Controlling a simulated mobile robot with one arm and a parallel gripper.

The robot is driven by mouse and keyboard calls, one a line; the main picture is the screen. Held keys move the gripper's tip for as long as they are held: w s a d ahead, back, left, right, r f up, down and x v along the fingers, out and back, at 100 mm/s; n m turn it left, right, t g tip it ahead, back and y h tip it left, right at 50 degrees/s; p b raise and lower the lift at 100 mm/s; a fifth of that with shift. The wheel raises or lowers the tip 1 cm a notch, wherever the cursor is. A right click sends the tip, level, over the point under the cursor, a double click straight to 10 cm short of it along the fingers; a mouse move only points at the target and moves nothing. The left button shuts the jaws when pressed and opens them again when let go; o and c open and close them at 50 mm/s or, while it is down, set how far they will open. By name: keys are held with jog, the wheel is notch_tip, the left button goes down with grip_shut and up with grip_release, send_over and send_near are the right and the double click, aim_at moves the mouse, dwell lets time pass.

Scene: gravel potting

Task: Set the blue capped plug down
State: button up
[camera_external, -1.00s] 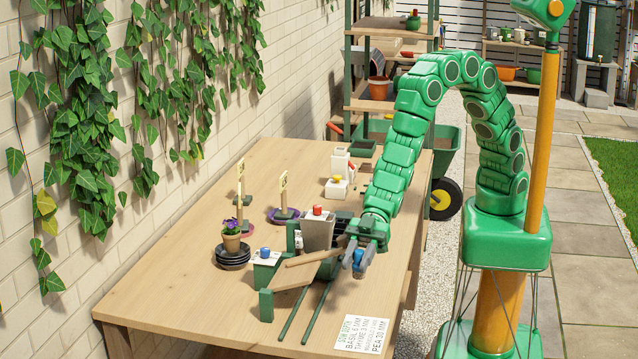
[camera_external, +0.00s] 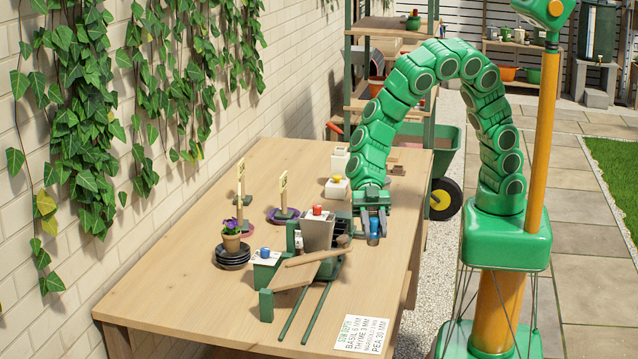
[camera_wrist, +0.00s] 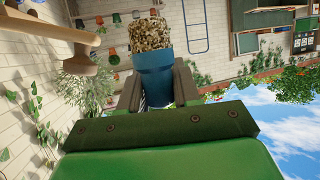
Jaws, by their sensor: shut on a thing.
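The blue capped plug (camera_external: 374,229) is between the fingers of my gripper (camera_external: 371,226), near the table's right edge in the external view. In the wrist view my gripper (camera_wrist: 158,88) is shut on the plug's blue part (camera_wrist: 154,72), with one finger on each side. A speckled, gravel-like end (camera_wrist: 152,35) points away from my palm. I cannot tell whether the plug touches the table (camera_external: 215,305) or hangs just above it.
A green-framed rig with a grey hopper (camera_external: 318,233) and a wooden chute (camera_external: 305,273) stands to the left. A white block with a yellow top (camera_external: 337,188) stands behind. Stacked black saucers (camera_external: 233,260) are further left. Table to the right front is clear except for a printed card (camera_external: 362,335).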

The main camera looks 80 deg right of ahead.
jog(key=s+d+f+n+g+h, duration=0.1)
jog(key=s+d, duration=0.2)
jog(key=d, duration=0.6)
jog(key=s+d+f+n+g, duration=0.1)
jog(key=s+d+n+g, duration=0.15)
jog(key=d, duration=0.55)
jog(key=s+d+f+g+h, duration=0.1)
jog(key=s+d, duration=0.3)
jog(key=d, duration=0.5)
jog(key=shift+t, duration=0.25)
jog(key=shift+w+a+f, duration=2.25)
jog(key=shift+w+f, duration=0.2)
jog(key=shift+w, duration=0.05)
jog(key=shift+w+a+f, duration=2.25)
jog(key=shift+w+f, duration=0.15)
jog(key=shift+w, duration=0.1)
jog(key=shift+f, duration=1.55)
jog(key=shift+f, duration=0.1)
jog(key=o, duration=1)
